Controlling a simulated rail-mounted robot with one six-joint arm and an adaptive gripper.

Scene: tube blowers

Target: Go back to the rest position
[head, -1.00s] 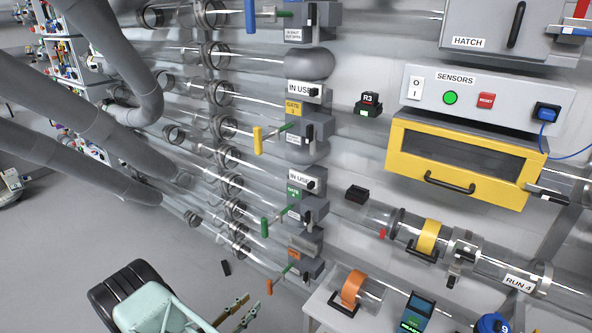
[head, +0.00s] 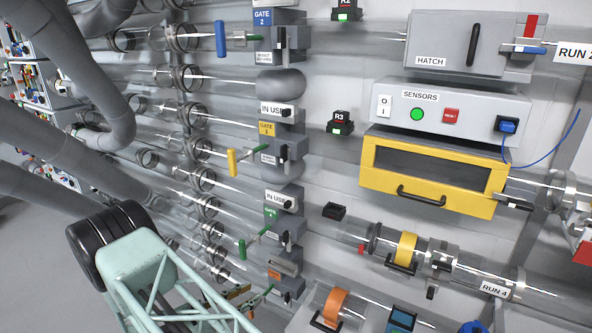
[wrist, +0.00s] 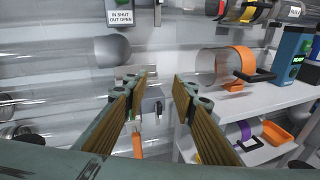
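My gripper (wrist: 161,82) is open in the wrist view. Its two ribbed gold-faced fingers stand apart with nothing between them. Behind the gap are a grey wall fitting and the edge of a white shelf. In the head view my mint-green arm rises at the lower left, in front of the tubes. The gripper is mostly hidden there, and only a small gold piece shows near the lowest gate.
Clear tubes with gates line the wall. A yellow-framed drawer (head: 434,179), a sensors panel (head: 450,108) and a hatch (head: 475,45) are at right. An orange-banded tube piece (wrist: 238,65) lies on a white shelf (wrist: 215,107). Open floor lies at lower left.

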